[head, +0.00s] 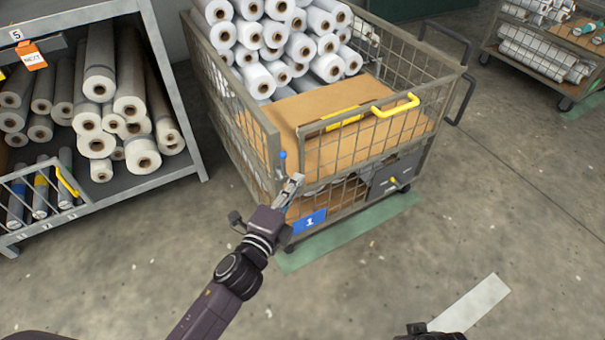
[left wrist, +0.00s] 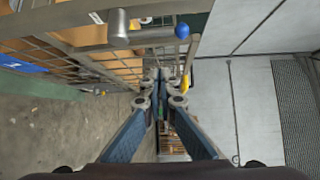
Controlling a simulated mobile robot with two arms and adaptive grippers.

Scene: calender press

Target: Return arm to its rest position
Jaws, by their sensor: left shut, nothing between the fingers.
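My left gripper (head: 297,180) is shut and empty at the front left corner of the wire cage cart (head: 273,150). In the left wrist view its two fingers (left wrist: 159,78) come together with nothing between them. A latch with a blue ball knob (head: 283,155) is on that corner post, close beyond the fingertips. In the left wrist view the blue knob (left wrist: 182,31) and its metal pin (left wrist: 118,27) appear above the fingers, apart from them. Only a dark piece of my right arm shows at the bottom edge of the head view; its gripper is not visible.
The cart holds white rolls (head: 270,35) and a brown board (head: 300,108), with a yellow handle (head: 400,106) on its front. A rack (head: 190,170) with rolls stands left. Another cart (head: 545,60) is at the far right. The floor (head: 500,190) right of the cart is clear.

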